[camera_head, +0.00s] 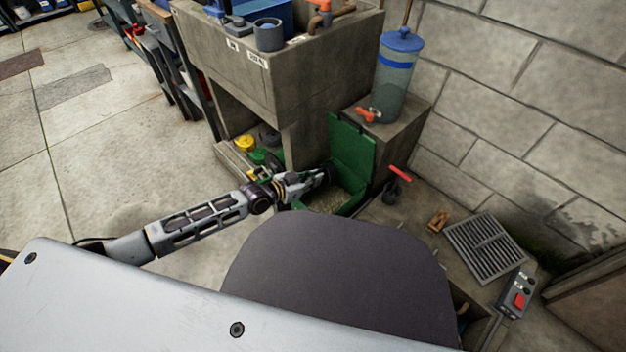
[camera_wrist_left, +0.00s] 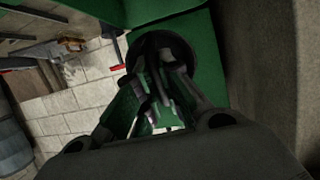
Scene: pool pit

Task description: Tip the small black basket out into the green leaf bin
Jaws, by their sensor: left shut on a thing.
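The green leaf bin (camera_head: 352,148) stands on the floor against the concrete block, its lid up at the back. Pale brown leaf litter shows inside it. My left gripper (camera_head: 315,179) reaches in from the left over the bin's opening. It is shut on the small black basket (camera_head: 327,171), which hangs at the fingertips in front of the lid. In the left wrist view, the dark round basket (camera_wrist_left: 178,45) sits beyond the fingers (camera_wrist_left: 162,80), with green bin surfaces (camera_wrist_left: 205,50) behind it. I cannot tell how far it is tilted or what it holds. My right gripper is out of view.
A concrete counter (camera_head: 280,85) rises behind the bin at left, with yellow and green items on its low shelf. A clear container with a blue lid (camera_head: 397,70) stands on the block at right. A floor grate (camera_head: 485,248) and a switch box (camera_head: 516,293) lie further right.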

